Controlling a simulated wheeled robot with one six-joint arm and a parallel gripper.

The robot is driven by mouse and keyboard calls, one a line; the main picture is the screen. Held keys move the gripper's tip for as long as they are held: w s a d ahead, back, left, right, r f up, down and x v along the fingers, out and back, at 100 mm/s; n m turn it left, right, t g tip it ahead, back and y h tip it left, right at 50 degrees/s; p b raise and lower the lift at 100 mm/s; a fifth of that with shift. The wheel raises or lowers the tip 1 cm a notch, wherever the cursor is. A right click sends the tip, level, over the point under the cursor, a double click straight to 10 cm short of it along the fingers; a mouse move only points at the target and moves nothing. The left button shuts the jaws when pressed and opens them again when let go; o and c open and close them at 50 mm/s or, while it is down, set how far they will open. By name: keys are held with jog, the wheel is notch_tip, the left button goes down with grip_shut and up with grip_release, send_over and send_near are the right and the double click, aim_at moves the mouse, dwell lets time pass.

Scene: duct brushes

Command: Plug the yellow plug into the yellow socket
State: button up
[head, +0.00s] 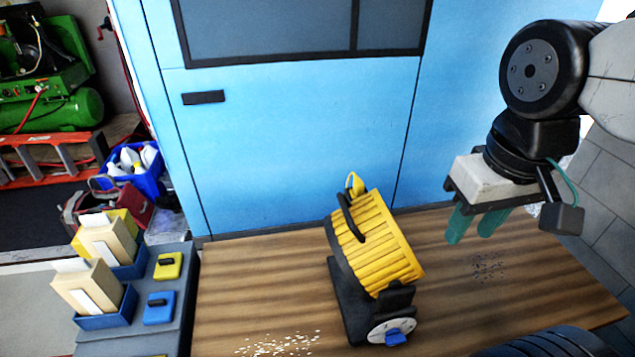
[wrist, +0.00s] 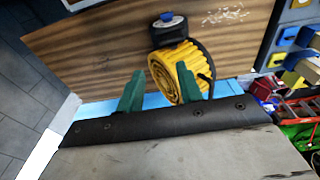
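My gripper (head: 470,237) is at the right, above the wooden table, its two green fingers pointing down, apart and with nothing between them. The fingers also stand apart in the wrist view (wrist: 157,74). A yellow square piece with a black part (head: 167,266), which may be the yellow socket, is on the grey bench at the left, well away from my gripper. A small yellow piece (head: 355,184) shows at the top of a ribbed yellow drum (head: 378,245); I cannot tell whether it is the yellow plug. The drum also shows in the wrist view (wrist: 172,75), beyond the fingers.
The drum is on a black stand with a dial and blue knob (head: 394,338). A blue square piece (head: 160,307) and blue trays with beige blocks (head: 88,285) are on the grey bench. White specks lie on the table (head: 220,300). A blue wall stands behind.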

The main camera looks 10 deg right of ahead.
jog(key=shift+w+d, duration=0.25)
jog(key=shift+w, duration=0.1)
jog(key=shift+o, duration=0.8)
jog(key=n+g, duration=0.1)
jog(key=n, duration=1.7)
send_over(362, 181)
jog(key=f, duration=1.1)
jog(key=shift+s+d+f, duration=0.1)
jog(key=shift+s+f, duration=0.15)
jog(key=shift+w+f, duration=0.25)
